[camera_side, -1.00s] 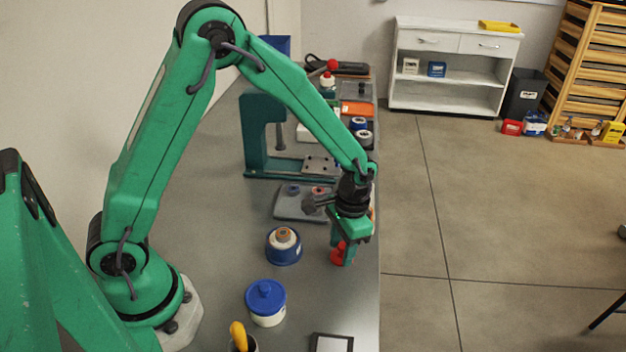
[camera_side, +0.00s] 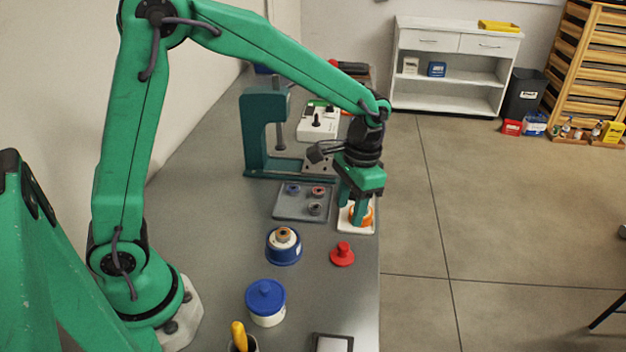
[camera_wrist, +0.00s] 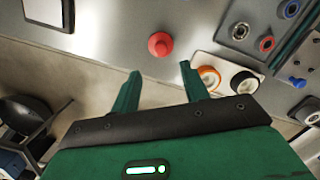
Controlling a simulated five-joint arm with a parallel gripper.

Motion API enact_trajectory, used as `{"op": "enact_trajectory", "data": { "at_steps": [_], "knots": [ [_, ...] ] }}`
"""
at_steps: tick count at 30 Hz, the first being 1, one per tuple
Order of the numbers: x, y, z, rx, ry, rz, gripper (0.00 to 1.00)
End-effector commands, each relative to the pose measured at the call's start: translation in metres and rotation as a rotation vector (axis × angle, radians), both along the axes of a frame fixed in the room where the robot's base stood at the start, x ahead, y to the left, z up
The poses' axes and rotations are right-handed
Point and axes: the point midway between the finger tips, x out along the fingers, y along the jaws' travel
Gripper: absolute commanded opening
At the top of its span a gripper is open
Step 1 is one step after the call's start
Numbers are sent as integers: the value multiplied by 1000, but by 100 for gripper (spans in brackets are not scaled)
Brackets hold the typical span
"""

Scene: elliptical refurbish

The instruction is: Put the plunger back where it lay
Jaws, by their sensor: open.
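A red piece with a round base and a knob, which I take for the plunger (camera_side: 342,255), stands upright on the grey bench near its right edge. It also shows in the wrist view (camera_wrist: 160,45), beyond my fingertips and clear of them. My gripper (camera_side: 352,208) is open, with nothing between its fingers (camera_wrist: 160,80).
A grey tray (camera_side: 290,211) with several small rings lies left of the gripper. A green press (camera_side: 254,140) stands behind it. A blue holder (camera_side: 283,252) and a blue-lidded jar (camera_side: 266,305) stand nearer. Bare bench surrounds the red piece.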

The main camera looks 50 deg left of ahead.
Motion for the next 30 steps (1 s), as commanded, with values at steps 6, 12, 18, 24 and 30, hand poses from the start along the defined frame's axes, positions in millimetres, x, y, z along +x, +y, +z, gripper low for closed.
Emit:
{"op": "enact_trajectory", "data": {
  "at_steps": [6, 12, 18, 24, 30],
  "knots": [
    [1, 0, 9, 0, 0, 0, 45],
    [1, 0, 9, 0, 0, 0, 45],
    [1, 0, 9, 0, 0, 0, 45],
    [0, 1, 10, -1, -4, 2, 45],
    [-7, 8, 25, -9, -39, 16, 45]
  ]
}}
